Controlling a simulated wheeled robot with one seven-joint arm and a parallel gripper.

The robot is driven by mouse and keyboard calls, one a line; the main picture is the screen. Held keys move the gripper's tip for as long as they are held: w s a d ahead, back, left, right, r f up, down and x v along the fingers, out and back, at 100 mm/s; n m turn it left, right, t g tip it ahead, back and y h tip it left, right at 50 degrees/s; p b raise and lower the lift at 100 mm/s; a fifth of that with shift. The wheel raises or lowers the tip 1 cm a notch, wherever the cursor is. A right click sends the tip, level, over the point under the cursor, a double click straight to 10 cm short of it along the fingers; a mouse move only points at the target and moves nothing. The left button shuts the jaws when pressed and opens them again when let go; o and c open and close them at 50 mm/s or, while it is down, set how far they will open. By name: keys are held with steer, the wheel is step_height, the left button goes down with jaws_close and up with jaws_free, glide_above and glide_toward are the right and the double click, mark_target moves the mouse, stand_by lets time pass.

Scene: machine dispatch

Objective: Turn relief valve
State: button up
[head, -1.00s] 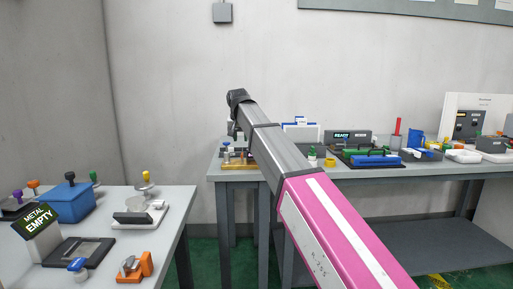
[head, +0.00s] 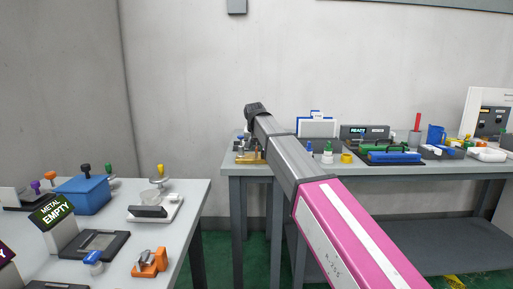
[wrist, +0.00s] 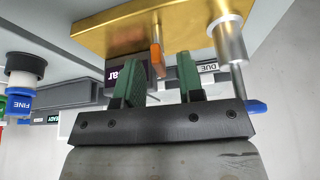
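A brass fixture (wrist: 130,28) fills the top of the wrist view, seen inverted at close range. It carries a small orange lever (wrist: 157,60) and a silver post (wrist: 229,45) with a pale collar. I cannot tell for sure which part is the relief valve. My gripper (wrist: 158,57) is open, with green fingers either side of the orange lever's line; no contact shows. In the head view the brass fixture (head: 250,157) sits at the left end of the far table, and my arm hides part of it.
The far table (head: 380,170) holds a white bottle (head: 327,153), a yellow ring (head: 346,158) and a blue-green rack. The near left table (head: 190,205) holds a blue box (head: 82,195), an EMPTY sign (head: 54,212) and an orange bracket (head: 150,262). A blue part (wrist: 256,107) lies right of my gripper.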

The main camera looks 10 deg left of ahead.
steer(key=shift+f, duration=0.15)
steer(key=shift+c, duration=0.3)
jaws_close()
steer(key=shift+n+y, duration=0.3)
steer(key=shift+n, duration=0.4)
steer(key=shift+o, duration=0.3)
jaws_free()
steer(key=v, duration=1.1)
steer(key=shift+w, duration=0.2)
